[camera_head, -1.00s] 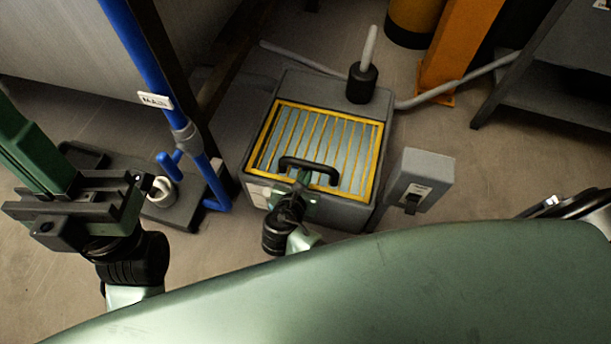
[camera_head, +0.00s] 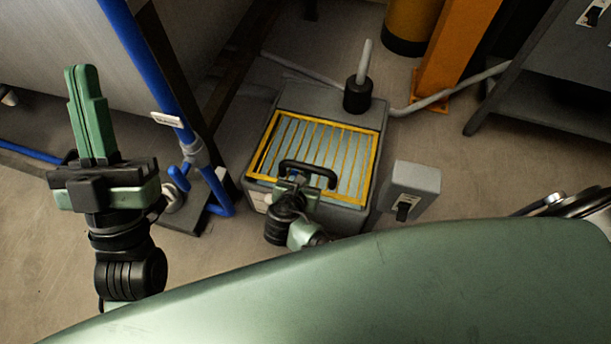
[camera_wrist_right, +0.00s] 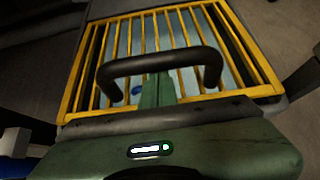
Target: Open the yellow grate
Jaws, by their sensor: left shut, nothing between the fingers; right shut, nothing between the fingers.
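The yellow grate (camera_head: 347,163) lies flat and closed over the opening of a grey tank (camera_head: 300,96). It also fills the upper part of the right wrist view (camera_wrist_right: 262,90). Its black handle (camera_head: 310,166) arches up at the near edge; the handle also shows in the right wrist view (camera_wrist_right: 150,66). My right gripper (camera_head: 299,180) is shut and empty, with its fingers (camera_wrist_right: 157,90) at the handle, below its bar in the wrist view. I cannot tell whether they touch it. My left gripper (camera_head: 84,72) is shut and empty, raised at the left, well away from the tank.
A blue pipe (camera_head: 143,62) with a white tag stands between my left gripper and the tank. A grey switch box (camera_head: 413,184) stands right of the tank. An orange post (camera_head: 456,50) and a dark shelf (camera_head: 550,95) are behind right. Open floor lies around the left gripper.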

